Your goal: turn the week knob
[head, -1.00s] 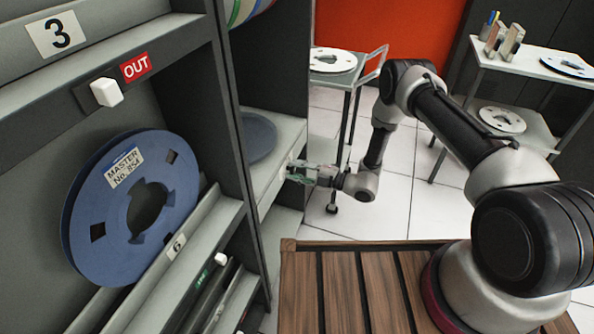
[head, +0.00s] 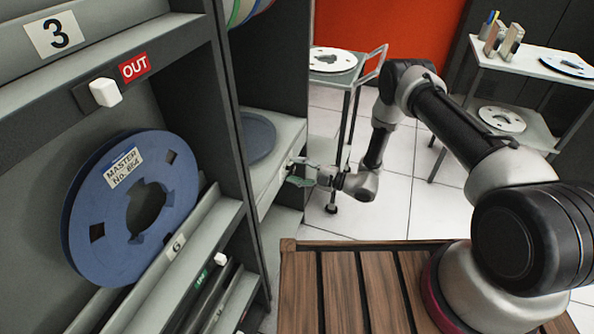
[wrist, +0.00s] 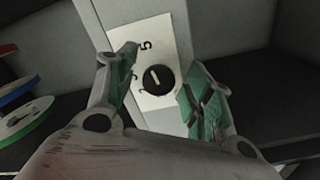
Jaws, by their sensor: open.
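The week knob (wrist: 157,80) is a dark round dial with a white pointer line, seen in the wrist view. It sits on a white numbered plate (wrist: 165,40) on a grey panel; a 5 is readable above and left of the knob. My gripper (wrist: 160,66) is open, with one green-padded finger left of the knob and the other right of it. The picture does not settle whether either finger touches it. In the head view my gripper (head: 298,172) is at the front edge of a grey shelf (head: 272,165), and the knob is too small to make out.
A blue reel (head: 95,220) marked MASTER leans in the near bay at left, below a white knob (head: 105,92) and a red OUT label (head: 135,67). A white cart (head: 340,75) stands beyond my gripper. A cabinet upright (head: 235,120) divides the bays.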

